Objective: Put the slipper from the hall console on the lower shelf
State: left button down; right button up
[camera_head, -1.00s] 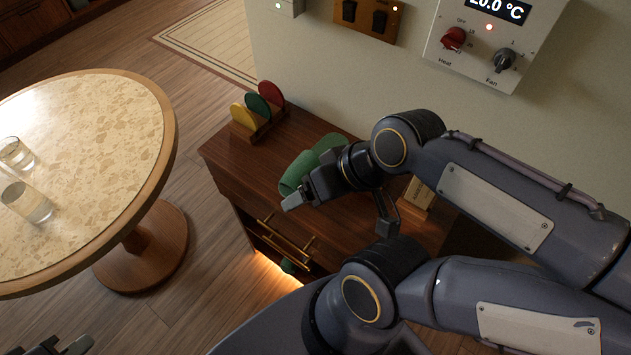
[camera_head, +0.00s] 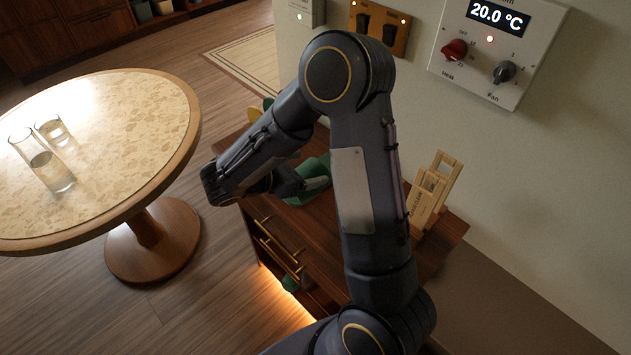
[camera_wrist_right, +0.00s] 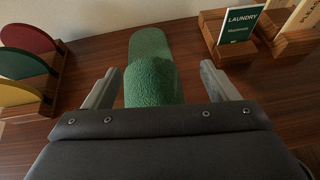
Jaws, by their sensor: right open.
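The green slipper (camera_head: 314,168) lies on the hall console's wooden top (camera_head: 437,252), partly hidden by my right arm in the head view. In the right wrist view the slipper (camera_wrist_right: 152,72) points away from me between the two fingers. My right gripper (camera_wrist_right: 160,82) is open, one finger on each side, with gaps to the slipper. In the head view my right gripper (camera_head: 308,183) is beside the slipper. The lower shelf (camera_head: 308,299) is under the brass-handled drawer front. A small green item (camera_head: 290,283) shows there. My left gripper is not in view.
A rack of coloured discs (camera_wrist_right: 28,65) stands left of the slipper. Wooden sign holders (camera_head: 430,195) stand to its right, one with a laundry card (camera_wrist_right: 241,24). A round table (camera_head: 130,105) with two glasses stands left. A thermostat panel (camera_head: 497,45) is on the wall.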

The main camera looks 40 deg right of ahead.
aim_at(314, 165)
jog(key=shift+w+a+f+n+t+h, duration=0.15)
jog(key=shift+w+a+f+n+t, duration=0.15)
jog(key=shift+w, duration=0.1)
jog(key=shift+w+a+f+n+t+h, duration=0.15)
jog(key=shift+w+f+n+t, duration=0.05)
jog(key=shift+w+n, duration=0.15)
jog(key=x, duration=0.3)
jog(key=p+x, duration=0.1)
jog(key=x, duration=0.3)
jog(key=shift+d+f, duration=0.2)
jog(key=shift+f, duration=0.15)
jog(key=shift+c, duration=0.4)
jog(key=c, duration=1.1)
